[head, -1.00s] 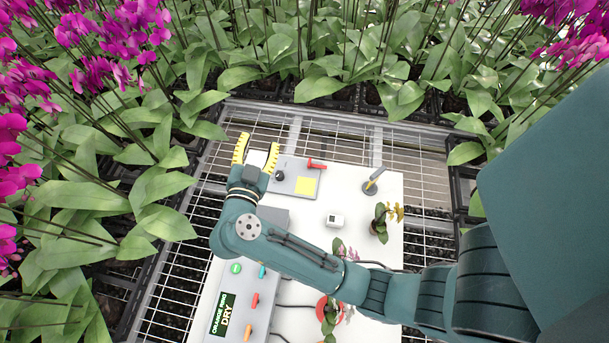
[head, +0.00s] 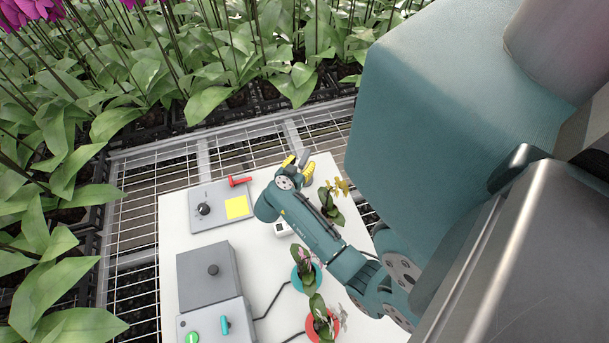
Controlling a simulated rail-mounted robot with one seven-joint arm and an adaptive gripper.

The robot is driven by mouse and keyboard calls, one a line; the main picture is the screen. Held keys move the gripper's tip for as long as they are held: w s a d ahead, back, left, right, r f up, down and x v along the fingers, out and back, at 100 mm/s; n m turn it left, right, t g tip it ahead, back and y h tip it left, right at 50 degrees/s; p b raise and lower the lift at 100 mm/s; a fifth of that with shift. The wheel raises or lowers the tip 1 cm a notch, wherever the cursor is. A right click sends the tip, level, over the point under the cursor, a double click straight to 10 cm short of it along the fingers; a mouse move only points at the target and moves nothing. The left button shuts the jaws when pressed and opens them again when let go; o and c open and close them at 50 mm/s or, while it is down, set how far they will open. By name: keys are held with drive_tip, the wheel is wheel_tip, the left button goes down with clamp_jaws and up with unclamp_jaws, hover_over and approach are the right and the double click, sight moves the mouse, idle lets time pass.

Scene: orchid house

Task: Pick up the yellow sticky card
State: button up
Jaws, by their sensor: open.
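The yellow sticky card (head: 237,207) is a flat yellow square in the head view. It lies on the right part of a grey panel (head: 208,221) that also carries a black knob and a red lever. My gripper (head: 298,164) is to the right of and beyond the card, over the back right of the white board. Its yellow-tipped fingers are apart and nothing shows between them. The gripper is clear of the card, which is fully visible.
A red lever (head: 239,181) stands beside the card and a black knob (head: 204,209) left of it. A grey box (head: 206,275) is nearer. Potted orchids (head: 331,204) stand right, partly behind my arm. The white board (head: 174,238) lies on wire mesh benching (head: 131,225).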

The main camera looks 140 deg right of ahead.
drive_tip(key=b+x, duration=0.2)
drive_tip(key=x, duration=0.3)
drive_tip(key=shift+s+d+f, duration=0.1)
drive_tip(key=shift+s+f, duration=0.05)
drive_tip(key=shift+s, duration=0.15)
drive_tip(key=shift+c, duration=0.4)
clamp_jaws()
